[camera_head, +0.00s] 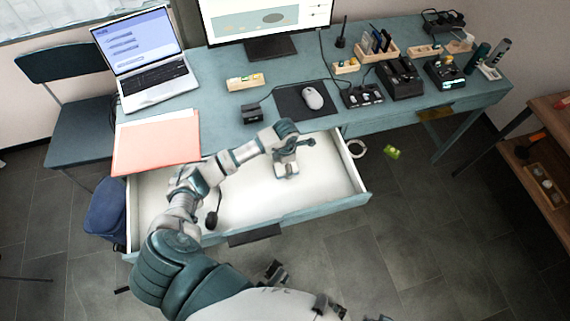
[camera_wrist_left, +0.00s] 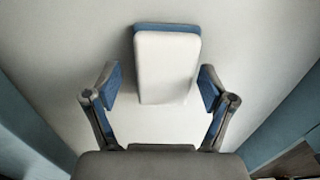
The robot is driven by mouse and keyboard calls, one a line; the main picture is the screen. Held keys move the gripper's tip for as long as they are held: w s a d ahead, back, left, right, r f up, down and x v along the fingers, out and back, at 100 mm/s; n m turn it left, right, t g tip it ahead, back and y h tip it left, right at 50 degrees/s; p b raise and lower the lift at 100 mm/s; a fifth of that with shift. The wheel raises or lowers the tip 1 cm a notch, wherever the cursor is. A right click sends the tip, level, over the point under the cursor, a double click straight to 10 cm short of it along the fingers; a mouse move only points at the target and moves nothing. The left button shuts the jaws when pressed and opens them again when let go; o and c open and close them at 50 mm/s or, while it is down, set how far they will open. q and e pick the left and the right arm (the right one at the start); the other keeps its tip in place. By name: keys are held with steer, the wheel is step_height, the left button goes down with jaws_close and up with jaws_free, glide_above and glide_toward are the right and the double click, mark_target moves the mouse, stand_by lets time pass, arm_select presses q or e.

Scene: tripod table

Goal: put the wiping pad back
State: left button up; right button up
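The wiping pad (camera_wrist_left: 167,65), a white block with a blue edge, shows in the left wrist view against the pale floor of the open drawer (camera_head: 325,183). My left gripper (camera_wrist_left: 157,90) is open. Its two blue-lined fingers stand either side of the pad's near end, with gaps on both sides. In the head view my left gripper (camera_head: 287,165) points down into the drawer's right half. The pad is hard to make out there, mostly hidden by the gripper.
On the desk above the drawer are a mouse on its pad (camera_head: 305,99), a small black block (camera_head: 252,113), a pink folder (camera_head: 158,142) and a laptop (camera_head: 150,62). A dark rounded object (camera_head: 211,220) is near the drawer's left front. Much of the drawer floor is bare.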

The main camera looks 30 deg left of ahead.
arm_select(q)
steer(key=shift+d+r, duration=0.25)
steer(key=shift+d, duration=0.4)
steer(key=r, duration=0.2)
steer(key=r+p, duration=0.1)
steer(key=shift+d+r, duration=0.3)
steer(key=shift+r, duration=0.05)
step_height(320, 180, up, 9)
steer(key=p, duration=0.1)
steer(key=shift+f, duration=0.2)
arm_select(e)
step_height(320, 180, down, 6)
steer(key=d, duration=0.1)
steer(key=shift+w+d, duration=0.25)
steer(key=shift+w, duration=0.15)
arm_select(q)
steer(key=shift+a, duration=0.15)
arm_select(e)
steer(key=shift+a, duration=0.1)
